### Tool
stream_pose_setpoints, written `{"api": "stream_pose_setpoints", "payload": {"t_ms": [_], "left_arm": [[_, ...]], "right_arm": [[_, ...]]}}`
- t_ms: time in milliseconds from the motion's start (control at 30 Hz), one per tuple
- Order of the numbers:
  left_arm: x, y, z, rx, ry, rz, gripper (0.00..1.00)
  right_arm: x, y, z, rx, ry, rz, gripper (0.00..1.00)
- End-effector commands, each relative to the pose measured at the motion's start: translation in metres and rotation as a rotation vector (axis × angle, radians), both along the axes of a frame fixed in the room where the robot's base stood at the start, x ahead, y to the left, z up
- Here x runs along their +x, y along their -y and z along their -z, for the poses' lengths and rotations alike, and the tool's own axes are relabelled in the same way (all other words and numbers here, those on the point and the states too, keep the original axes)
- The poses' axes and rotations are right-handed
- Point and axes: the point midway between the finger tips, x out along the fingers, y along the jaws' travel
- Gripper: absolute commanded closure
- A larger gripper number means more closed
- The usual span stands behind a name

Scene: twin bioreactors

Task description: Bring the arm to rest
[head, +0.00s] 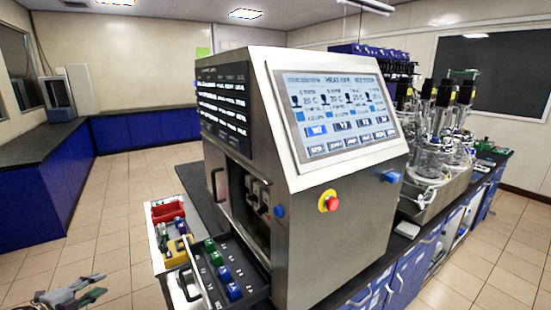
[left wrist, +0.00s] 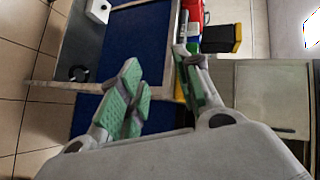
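My left gripper (head: 96,286) shows at the bottom left corner of the head view, low over the tiled floor and left of the bench. Its fingers are apart, with nothing between them. In the left wrist view the gripper (left wrist: 158,60) shows its green finger pads spread, with a dark blue surface behind the gap. The rest of the left arm is out of the head view. My right gripper is not in either view.
A large bioreactor controller (head: 340,140) with a screen stands on the bench. An open drawer (head: 215,275) with colored vials juts out at its left, near a red bin (head: 168,212) and yellow object (head: 178,250). Glass vessels (head: 432,160) stand at right. The floor (head: 110,225) at left is clear.

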Motion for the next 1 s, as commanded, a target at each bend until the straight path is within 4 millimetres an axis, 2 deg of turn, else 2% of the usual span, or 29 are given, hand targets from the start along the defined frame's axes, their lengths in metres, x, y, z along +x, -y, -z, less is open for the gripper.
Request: {"api": "stream_pose_setpoints", "payload": {"t_ms": [33, 200, 367, 500, 600, 767, 1000], "left_arm": [[-0.006, -0.02, 0.013, -0.006, -0.021, -0.059, 0.66], [-0.032, -0.08, 0.057, -0.025, -0.087, -0.25, 0.66], [-0.068, -0.127, 0.102, -0.048, -0.152, -0.42, 0.66], [-0.106, -0.159, 0.144, -0.07, -0.211, -0.558, 0.66], [-0.136, -0.175, 0.175, -0.089, -0.254, -0.65, 0.66], [-0.188, -0.192, 0.225, -0.118, -0.329, -0.787, 0.66], [-0.271, -0.193, 0.299, -0.163, -0.444, -0.965, 0.66]], "right_arm": [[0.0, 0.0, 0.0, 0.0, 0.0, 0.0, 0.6], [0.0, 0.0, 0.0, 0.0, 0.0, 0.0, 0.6], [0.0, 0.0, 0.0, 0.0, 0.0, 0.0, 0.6], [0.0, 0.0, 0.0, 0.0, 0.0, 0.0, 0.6], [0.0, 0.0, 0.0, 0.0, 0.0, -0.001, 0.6], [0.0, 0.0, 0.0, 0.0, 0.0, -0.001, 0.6], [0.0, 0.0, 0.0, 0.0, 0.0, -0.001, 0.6]]}}
